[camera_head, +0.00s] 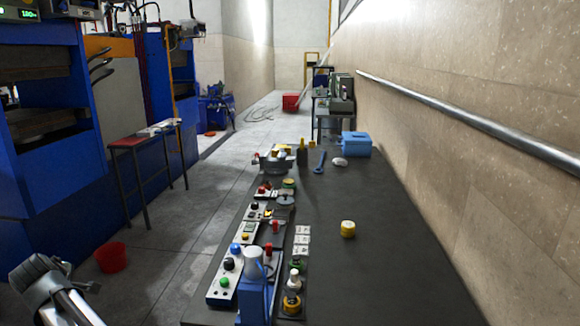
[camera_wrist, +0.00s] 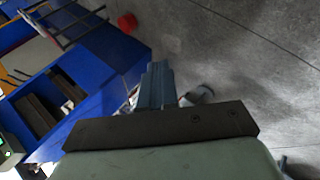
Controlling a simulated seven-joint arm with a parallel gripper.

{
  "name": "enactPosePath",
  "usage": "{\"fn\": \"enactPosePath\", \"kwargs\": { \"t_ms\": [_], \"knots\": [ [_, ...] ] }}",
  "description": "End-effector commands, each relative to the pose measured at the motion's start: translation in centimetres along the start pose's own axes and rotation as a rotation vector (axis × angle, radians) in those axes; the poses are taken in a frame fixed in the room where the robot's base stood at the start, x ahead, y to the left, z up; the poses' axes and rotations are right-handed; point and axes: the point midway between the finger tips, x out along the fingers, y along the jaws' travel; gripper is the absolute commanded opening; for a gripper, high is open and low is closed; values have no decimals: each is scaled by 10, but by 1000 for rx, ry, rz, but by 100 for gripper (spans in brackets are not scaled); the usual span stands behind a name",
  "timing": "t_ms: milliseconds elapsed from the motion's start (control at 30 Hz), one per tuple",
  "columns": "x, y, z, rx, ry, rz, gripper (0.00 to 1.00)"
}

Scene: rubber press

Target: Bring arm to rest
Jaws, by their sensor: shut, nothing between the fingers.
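My gripper (camera_wrist: 157,72) shows in the wrist view as two blue-grey fingers close together beyond a dark crossbar. It is shut with nothing between the fingers. It is over the grey floor (camera_wrist: 240,65), beside a blue machine. In the head view, a grey metallic part of my arm shows at the lower left, left of the table and apart from it. I cannot make out the fingers in that view.
The dark table (camera_head: 390,235) holds a control panel (camera_head: 225,277), a blue bottle-like object (camera_head: 253,295), a yellow-capped item (camera_head: 348,229) and a blue box (camera_head: 356,143). A red bucket (camera_head: 111,257) stands on the floor near blue presses (camera_head: 60,190). The aisle between is mostly clear.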

Motion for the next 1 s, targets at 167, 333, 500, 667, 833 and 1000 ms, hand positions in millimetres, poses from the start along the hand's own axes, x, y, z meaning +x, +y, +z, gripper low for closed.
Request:
{"fn": "enactPosePath", "kwargs": {
  "t_ms": [167,333,500,667,833,1000],
  "knots": [
    [-5,-35,-38,-49,12,4,0],
    [10,-75,-47,-67,-5,-15,0],
    [36,-103,-29,-52,-41,-47,0],
    [68,-130,2,-21,-88,-90,0],
    [114,-168,58,37,-164,-156,0],
    [156,-212,123,111,-249,-229,0]
  ]
}}
